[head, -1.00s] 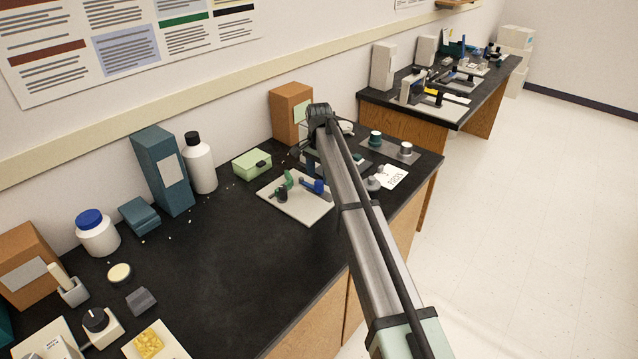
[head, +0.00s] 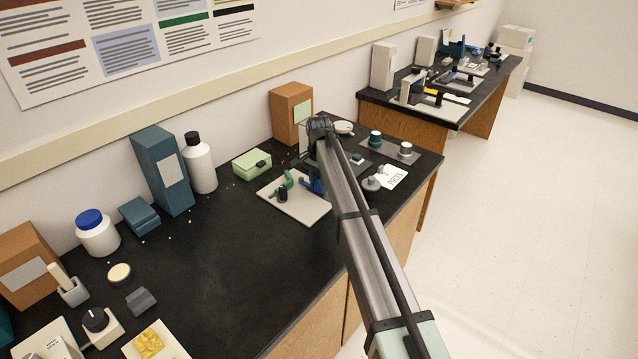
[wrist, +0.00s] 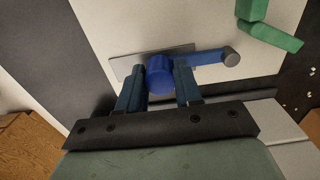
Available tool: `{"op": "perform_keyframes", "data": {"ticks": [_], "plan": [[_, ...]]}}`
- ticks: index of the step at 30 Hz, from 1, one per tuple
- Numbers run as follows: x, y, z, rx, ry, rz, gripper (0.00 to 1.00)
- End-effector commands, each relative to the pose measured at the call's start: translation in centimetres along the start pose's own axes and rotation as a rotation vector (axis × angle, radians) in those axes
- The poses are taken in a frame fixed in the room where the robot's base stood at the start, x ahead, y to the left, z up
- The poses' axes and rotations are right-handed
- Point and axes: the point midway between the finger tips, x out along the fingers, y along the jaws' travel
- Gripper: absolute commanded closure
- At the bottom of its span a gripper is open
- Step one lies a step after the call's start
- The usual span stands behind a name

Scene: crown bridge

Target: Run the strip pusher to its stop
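A pale board (head: 300,207) lies on the black bench and carries small green and blue fixtures. The blue knob (wrist: 160,75), which I take to be the strip pusher, stands over a thin grey plate (wrist: 124,68) on this board. A blue bar (wrist: 208,57) with a grey round end extends to its right. My gripper (wrist: 160,84) has its two blue-grey fingers apart, one on each side of the knob. Whether they touch it is unclear. In the head view my arm partly hides the blue fixture (head: 313,184) and my fingertips.
A green fixture (head: 285,184) stands on the board beside the blue one. A light green box (head: 251,164) and a brown box (head: 291,115) are behind. The bench left of the board is largely clear.

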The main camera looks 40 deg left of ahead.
Motion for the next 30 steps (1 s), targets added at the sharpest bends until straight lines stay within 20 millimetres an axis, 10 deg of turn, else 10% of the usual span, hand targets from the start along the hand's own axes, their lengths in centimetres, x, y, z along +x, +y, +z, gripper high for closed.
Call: {"op": "perform_keyframes", "data": {"ticks": [9, 24, 25, 30], "plan": [[0.0, 0.0, 0.0, 0.0, 0.0, 0.0, 0.97], [0.0, 1.6, 0.0, 0.0, 0.0, 0.001, 0.97], [0.0, 1.6, 0.0, 0.0, 0.0, 0.001, 0.64], [0.0, 1.6, 0.0, 0.0, 0.0, 0.0, 0.48]]}}
